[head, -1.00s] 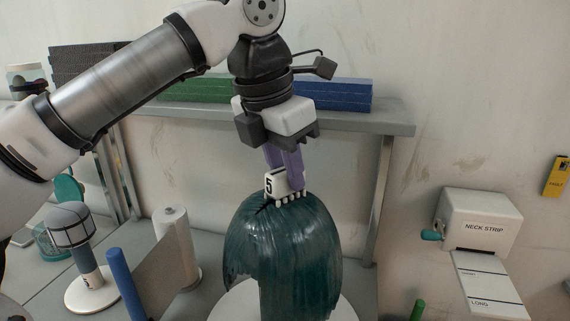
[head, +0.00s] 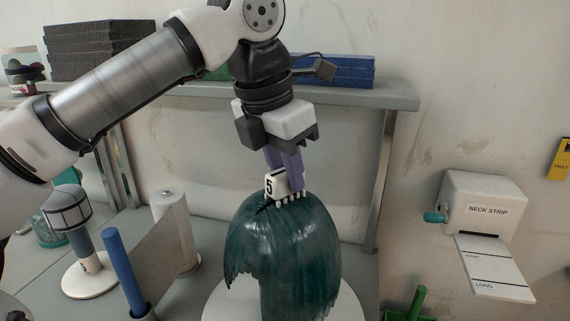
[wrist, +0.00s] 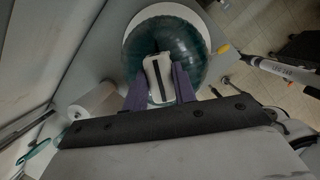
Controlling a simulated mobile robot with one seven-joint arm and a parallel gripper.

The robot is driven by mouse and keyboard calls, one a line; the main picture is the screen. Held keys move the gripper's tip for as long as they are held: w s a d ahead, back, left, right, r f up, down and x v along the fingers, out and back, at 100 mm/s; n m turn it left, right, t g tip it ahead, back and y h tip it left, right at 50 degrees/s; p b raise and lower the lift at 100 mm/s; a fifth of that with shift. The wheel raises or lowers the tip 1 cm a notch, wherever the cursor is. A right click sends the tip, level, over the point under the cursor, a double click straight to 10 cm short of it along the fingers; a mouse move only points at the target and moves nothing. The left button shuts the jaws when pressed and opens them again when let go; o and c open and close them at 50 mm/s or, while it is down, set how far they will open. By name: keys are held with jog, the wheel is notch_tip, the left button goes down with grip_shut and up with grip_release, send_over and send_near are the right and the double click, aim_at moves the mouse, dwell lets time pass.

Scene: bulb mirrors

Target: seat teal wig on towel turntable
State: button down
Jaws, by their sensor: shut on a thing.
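The teal wig (head: 285,250) hangs upright under my gripper (head: 285,172), over a white round disc (head: 350,305) that shows around its lower edge. My gripper is shut on a white clip marked 5 (head: 277,186), whose teeth sit in the wig's crown. In the wrist view the purple fingers hold the white clip (wrist: 157,78) above the round top of the wig (wrist: 135,55). The white disc (wrist: 205,12) shows beyond it there. I cannot tell whether the wig touches the disc, and no towel is visible under it.
A mannequin-like stand (head: 72,225), a white roll (head: 172,225) and a blue post with a grey panel (head: 120,265) stand at the left. A neck strip dispenser (head: 485,215) is on the right wall. A shelf (head: 350,95) with blue and dark stacks runs behind. A green handle (head: 415,305) is at lower right.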

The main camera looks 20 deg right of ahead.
jog(key=shift+f+b, duration=0.35)
jog(key=shift+f, duration=0.25)
jog(key=c, duration=1.1)
grip_release()
jog(key=shift+o, duration=0.2)
jog(key=shift+r, duration=0.1)
notch_tip(320, 180, up, 7)
jog(key=p, duration=0.6)
jog(key=shift+p, duration=0.3)
